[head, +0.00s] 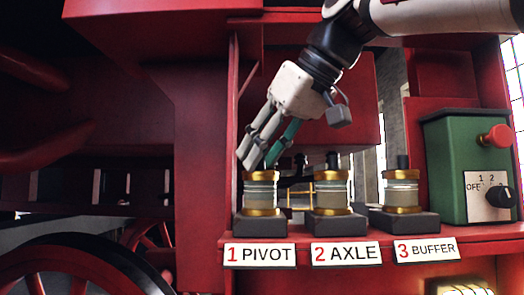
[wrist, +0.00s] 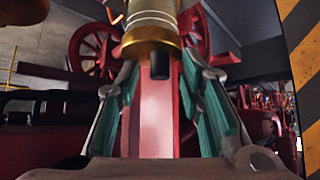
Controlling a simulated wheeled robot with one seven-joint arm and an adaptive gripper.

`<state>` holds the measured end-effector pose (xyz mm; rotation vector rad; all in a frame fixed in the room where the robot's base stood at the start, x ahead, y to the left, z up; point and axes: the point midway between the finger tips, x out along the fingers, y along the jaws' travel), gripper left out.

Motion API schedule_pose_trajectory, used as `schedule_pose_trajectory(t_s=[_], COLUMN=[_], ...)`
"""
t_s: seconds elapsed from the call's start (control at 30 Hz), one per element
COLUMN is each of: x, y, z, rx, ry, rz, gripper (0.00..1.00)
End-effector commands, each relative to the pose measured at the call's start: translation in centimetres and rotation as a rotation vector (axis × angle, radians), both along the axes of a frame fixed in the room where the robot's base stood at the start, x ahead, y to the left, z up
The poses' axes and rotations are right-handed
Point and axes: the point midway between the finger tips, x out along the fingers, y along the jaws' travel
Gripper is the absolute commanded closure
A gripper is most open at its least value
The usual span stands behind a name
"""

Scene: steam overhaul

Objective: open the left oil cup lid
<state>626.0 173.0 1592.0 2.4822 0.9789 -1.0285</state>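The left oil cup (head: 261,196) stands upright behind the label "1 PIVOT", a glass body between brass bands on a dark block. Its brass lid (wrist: 152,42) with a short black knob (wrist: 159,66) shows in the wrist view and looks shut; fingers hide the knob in the head view. My gripper (head: 258,158) reaches down at a slant to the top of this cup. In the wrist view, my gripper (wrist: 159,78) is open, with its teal-padded fingers apart on either side of the knob. I cannot tell whether either finger touches the lid.
The middle cup (head: 333,192), "2 AXLE", and the right cup (head: 402,190), "3 BUFFER", stand close by to the right on the red ledge (head: 300,245). A green control box (head: 460,150) with a red button stands at far right. Red framework rises behind.

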Motion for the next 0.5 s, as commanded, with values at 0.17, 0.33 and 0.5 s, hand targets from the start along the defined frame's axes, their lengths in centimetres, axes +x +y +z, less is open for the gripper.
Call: schedule_pose_trajectory(t_s=[0.17,0.33,0.5], x=[0.03,0.13,0.34], y=[-0.06,-0.18,-0.28], z=[0.02,0.06,0.44], rx=[-0.001,-0.002,-0.005], ry=[-0.001,0.000,0.044], rz=[-0.001,-0.006,-0.013], gripper=[1.00,1.00,1.00])
